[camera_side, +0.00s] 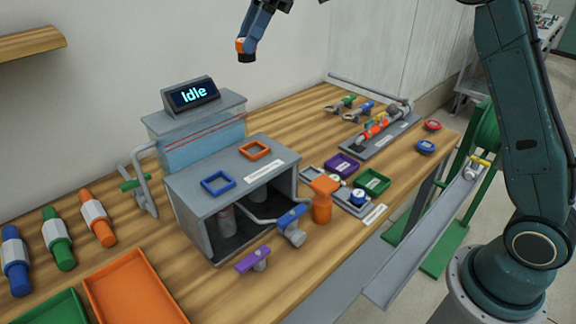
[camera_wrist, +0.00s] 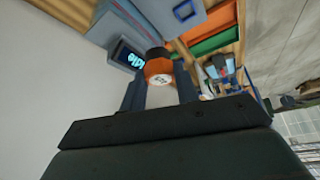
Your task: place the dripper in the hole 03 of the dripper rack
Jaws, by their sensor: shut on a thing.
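My gripper (camera_side: 246,46) is high above the bench at the top of the side view, shut on an orange and black dripper (camera_wrist: 158,68). In the wrist view the dripper's round orange face with a white mark sits between the two fingertips. A small grey rack plate (camera_side: 339,199) with a blue-topped round piece (camera_side: 358,196) lies near the bench's front edge. It looks like the dripper rack, but its hole numbers are too small to read.
A grey cabinet (camera_side: 190,190) with square frames and a tank with an "Idle" display (camera_side: 194,95) stand mid-bench. An orange upright piece (camera_side: 322,200) stands beside the plate. Purple (camera_side: 342,164) and green (camera_side: 373,181) trays lie behind it. Red (camera_side: 432,125) and blue (camera_side: 426,146) discs lie right.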

